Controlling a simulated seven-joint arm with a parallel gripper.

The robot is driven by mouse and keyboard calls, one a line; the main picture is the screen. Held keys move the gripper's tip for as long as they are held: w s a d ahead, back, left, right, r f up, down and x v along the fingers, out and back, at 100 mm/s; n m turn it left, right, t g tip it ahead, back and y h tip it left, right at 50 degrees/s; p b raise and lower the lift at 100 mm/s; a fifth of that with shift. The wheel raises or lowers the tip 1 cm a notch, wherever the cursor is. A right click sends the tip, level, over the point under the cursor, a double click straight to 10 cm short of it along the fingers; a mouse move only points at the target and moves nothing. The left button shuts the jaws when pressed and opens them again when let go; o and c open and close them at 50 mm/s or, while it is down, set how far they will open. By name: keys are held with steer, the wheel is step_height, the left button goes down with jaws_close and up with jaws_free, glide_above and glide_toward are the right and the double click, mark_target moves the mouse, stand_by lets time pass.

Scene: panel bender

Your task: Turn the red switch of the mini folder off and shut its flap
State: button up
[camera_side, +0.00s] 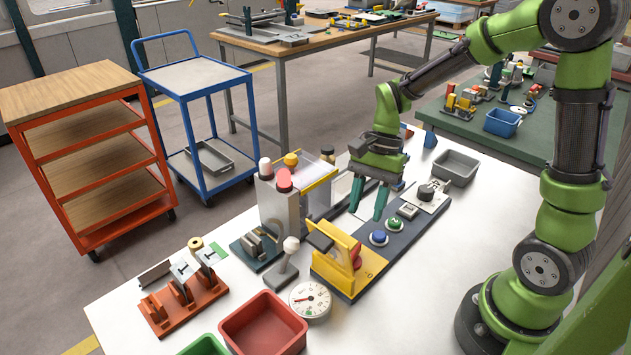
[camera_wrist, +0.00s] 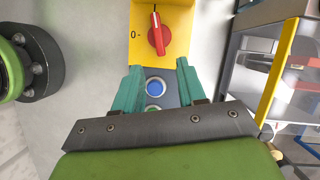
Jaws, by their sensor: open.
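The red switch (camera_wrist: 155,38) is a rotary knob on a yellow housing (camera_wrist: 138,52). Its white line points to the top of the wrist view, away from the "0" mark at its left. In the side view the switch (camera_side: 356,256) shows edge-on on the yellow housing (camera_side: 333,268). The mini folder seems to be the grey machine (camera_side: 279,212) behind it. A clear panel with a yellow edge (camera_side: 318,184), perhaps its flap, slants there; its exact position is unclear. My gripper (camera_side: 367,213) is open and empty above the button strip, its fingertips (camera_wrist: 158,66) apart from the switch.
A blue button (camera_side: 379,237) and a green button (camera_side: 394,223) sit on the dark strip beside the yellow housing. A white-knobbed lever (camera_side: 290,246) and a round dial (camera_side: 310,299) stand near it. A red bin (camera_side: 262,325) is in front.

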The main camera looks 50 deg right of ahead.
steer(key=x, duration=0.8)
steer(key=shift+r, duration=0.1)
steer(key=shift+c, duration=0.3)
jaws_close()
